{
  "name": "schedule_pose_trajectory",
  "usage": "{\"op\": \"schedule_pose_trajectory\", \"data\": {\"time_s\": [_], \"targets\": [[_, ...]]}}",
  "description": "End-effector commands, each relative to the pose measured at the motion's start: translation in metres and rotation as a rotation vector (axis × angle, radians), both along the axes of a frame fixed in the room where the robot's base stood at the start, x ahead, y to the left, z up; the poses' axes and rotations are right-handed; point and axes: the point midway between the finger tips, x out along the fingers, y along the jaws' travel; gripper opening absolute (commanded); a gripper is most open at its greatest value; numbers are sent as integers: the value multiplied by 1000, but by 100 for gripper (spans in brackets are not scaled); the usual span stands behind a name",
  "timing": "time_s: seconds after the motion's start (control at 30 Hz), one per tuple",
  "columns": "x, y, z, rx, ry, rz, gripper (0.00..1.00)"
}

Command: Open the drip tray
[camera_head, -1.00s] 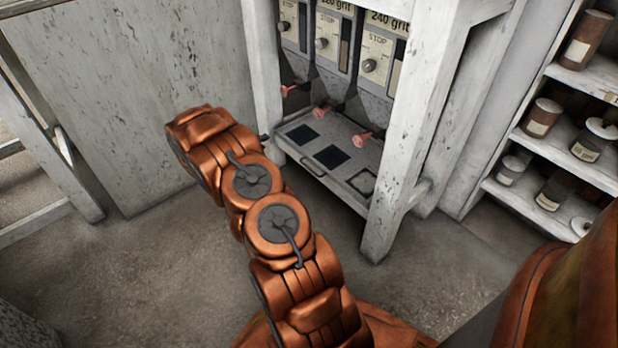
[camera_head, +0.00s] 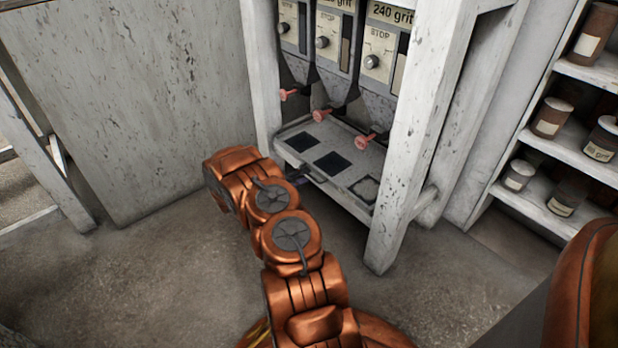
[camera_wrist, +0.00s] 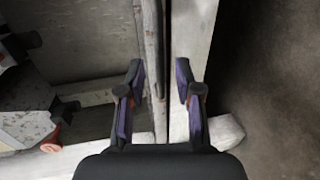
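The drip tray (camera_head: 349,182) is a pale, worn tray with dark square patches, low under the dispensers. It looks pushed in under them. Its thin front handle (camera_head: 316,174) is partly covered by my gripper. In the head view, my gripper (camera_head: 300,177) is a small dark shape at the tray's front edge, mostly hidden behind my copper arm. In the wrist view, my gripper (camera_wrist: 159,80) has its two fingers apart, with a narrow pale edge running between them. I cannot tell whether the fingers touch the handle.
Grit dispensers with pink-tipped levers (camera_head: 366,141) hang above the tray. A white frame post (camera_head: 413,150) stands right of it. A shelf with jars (camera_head: 553,118) is at the far right, and a worn panel (camera_head: 130,100) at left. The floor (camera_head: 150,270) in front is clear.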

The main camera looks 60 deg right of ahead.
Motion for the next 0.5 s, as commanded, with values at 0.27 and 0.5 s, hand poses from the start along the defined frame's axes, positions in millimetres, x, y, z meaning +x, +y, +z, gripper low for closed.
{"op": "schedule_pose_trajectory", "data": {"time_s": [0.27,0.5], "targets": [[-7,-24,-7,1,-1,-1,34],[-8,-30,-7,0,1,1,34]]}}
